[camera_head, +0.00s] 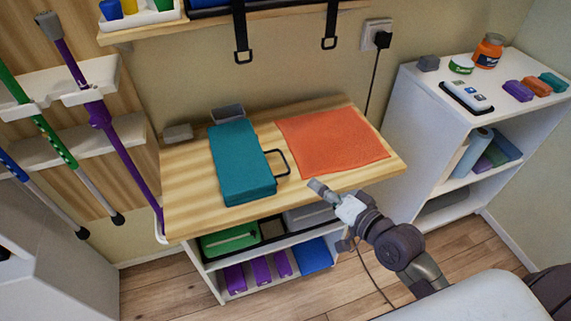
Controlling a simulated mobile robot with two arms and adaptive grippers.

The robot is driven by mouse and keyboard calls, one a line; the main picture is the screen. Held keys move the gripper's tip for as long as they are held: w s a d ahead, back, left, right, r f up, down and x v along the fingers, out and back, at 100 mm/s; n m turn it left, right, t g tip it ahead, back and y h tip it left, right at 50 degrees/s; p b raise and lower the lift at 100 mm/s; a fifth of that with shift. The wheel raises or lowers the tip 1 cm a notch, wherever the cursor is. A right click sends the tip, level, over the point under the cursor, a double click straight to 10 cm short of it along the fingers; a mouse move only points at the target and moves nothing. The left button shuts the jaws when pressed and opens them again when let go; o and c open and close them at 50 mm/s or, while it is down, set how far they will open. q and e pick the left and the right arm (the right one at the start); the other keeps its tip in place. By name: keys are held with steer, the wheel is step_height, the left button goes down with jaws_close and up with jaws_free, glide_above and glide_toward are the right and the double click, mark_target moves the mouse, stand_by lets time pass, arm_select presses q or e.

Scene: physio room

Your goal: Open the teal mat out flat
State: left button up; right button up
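The teal mat (240,165) lies folded into a thick oblong on the left half of the wooden tabletop (185,200). A dark loop handle (283,162) sticks out at its right side. My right gripper (318,187) is at the table's front edge, to the right of the mat and apart from it. Nothing shows in its fingers, but they are too small to tell whether they are open or shut. My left gripper is not in view.
An orange cloth (335,140) lies flat on the table's right half. A grey block (178,133) and a grey container (228,114) stand at the back left. A white shelf unit (408,115) stands at right.

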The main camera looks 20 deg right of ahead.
mark_target(286, 162)
steer(key=x, duration=1.3)
steer(key=shift+w+a+r, duration=0.1)
steer(key=shift+w, duration=0.2)
jaws_close()
